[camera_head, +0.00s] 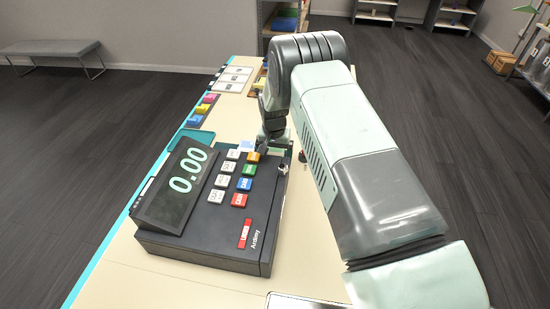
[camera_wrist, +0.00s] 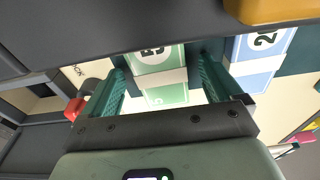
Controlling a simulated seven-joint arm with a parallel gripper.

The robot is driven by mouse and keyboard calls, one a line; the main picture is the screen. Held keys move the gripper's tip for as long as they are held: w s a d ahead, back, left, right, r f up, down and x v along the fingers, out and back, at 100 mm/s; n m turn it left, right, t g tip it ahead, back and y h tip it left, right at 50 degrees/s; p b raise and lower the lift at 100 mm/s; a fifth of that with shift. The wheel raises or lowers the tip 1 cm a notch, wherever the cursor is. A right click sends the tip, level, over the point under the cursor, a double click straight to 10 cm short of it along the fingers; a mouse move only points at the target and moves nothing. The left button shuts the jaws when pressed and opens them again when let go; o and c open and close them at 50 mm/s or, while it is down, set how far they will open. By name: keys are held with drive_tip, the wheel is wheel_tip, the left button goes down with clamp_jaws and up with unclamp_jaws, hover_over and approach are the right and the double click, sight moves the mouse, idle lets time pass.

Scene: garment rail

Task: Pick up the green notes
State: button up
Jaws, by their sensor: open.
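The green notes (camera_wrist: 165,96) lie as a banded bundle with a white strip around the middle, seen in the wrist view. My gripper (camera_wrist: 161,68) is open, with one teal finger on each side of the bundle. I cannot tell whether either finger touches it. The dark register edge covers the bundle's upper end in the wrist view.
The black cash register (camera_head: 212,200) stands close beside my gripper. Blue notes (camera_wrist: 256,62) lie just right of my right finger in the wrist view. Coloured blocks (camera_head: 203,108) and white cards (camera_head: 234,78) lie further back on the counter (camera_head: 135,270).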

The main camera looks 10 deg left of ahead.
drive_tip(key=c, duration=1.2)
drive_tip(key=shift+o, duration=0.2)
wheel_tip(320, 180, up, 23)
idle(0.6)
